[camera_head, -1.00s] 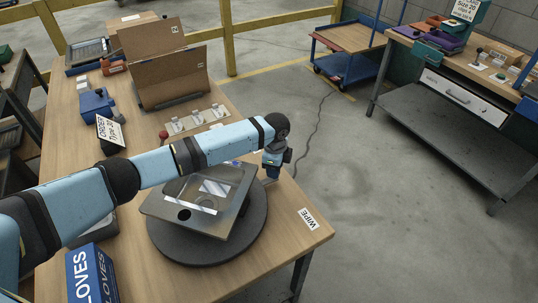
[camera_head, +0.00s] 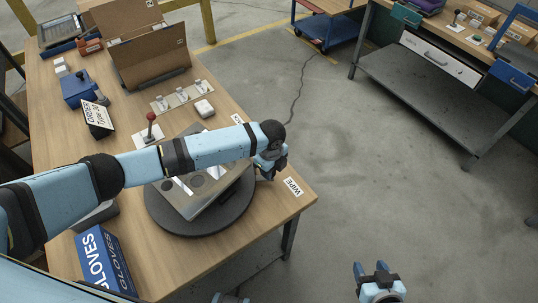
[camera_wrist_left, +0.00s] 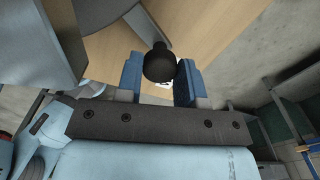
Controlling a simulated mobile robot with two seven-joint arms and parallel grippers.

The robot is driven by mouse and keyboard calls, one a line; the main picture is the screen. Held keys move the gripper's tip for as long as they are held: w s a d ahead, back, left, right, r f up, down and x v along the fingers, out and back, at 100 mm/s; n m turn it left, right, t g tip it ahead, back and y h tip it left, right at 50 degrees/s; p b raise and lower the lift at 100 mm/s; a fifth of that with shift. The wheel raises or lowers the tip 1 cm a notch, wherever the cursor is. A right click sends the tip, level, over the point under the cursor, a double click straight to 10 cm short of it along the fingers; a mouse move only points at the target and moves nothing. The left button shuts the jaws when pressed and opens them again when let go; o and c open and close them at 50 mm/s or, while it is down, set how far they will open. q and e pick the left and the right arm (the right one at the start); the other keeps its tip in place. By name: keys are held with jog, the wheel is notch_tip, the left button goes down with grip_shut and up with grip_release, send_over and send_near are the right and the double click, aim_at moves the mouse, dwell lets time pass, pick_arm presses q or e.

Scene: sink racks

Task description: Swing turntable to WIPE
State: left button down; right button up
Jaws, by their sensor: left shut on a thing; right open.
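The turntable (camera_head: 160,217) is a dark grey disc on the wooden bench, with a tilted-looking metal plate (camera_head: 205,202) on it. My left arm passes over and hides part of both. My left gripper (camera_head: 268,173) is at the disc's right edge, close to the white WIPE label (camera_head: 292,187). In the left wrist view its fingers are shut on a round black knob (camera_wrist_left: 159,63). My right gripper (camera_head: 371,270) is open and empty over the floor, at the bottom right of the head view.
A blue GLOVES box (camera_head: 103,260) stands at the bench's front left. A red-knobbed lever (camera_head: 150,130), a row of clips (camera_head: 178,97) and a cardboard holder (camera_head: 150,55) stand behind the turntable. Another label (camera_head: 238,119) is partly hidden. Floor right of the bench (camera_head: 365,170) is clear.

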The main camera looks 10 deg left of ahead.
pick_arm(q)
jog(key=s, duration=0.1)
jog(key=s+m+p, duration=0.1)
jog(key=shift+s+d+r, duration=0.15)
jog(key=shift+s+d, duration=0.2)
jog(key=shift+s, duration=0.05)
jog(key=shift+s+d+m+p, duration=0.2)
jog(key=shift+s+m+p, duration=0.8)
jog(key=shift+s, duration=0.45)
jog(key=shift+s+f, duration=0.15)
jog(key=shift+f, duration=0.05)
jog(key=c, duration=1.1)
grip_release()
jog(key=shift+c, duration=0.2)
jog(key=o, duration=0.4)
jog(key=shift+s, duration=0.1)
jog(key=shift+r, duration=0.1)
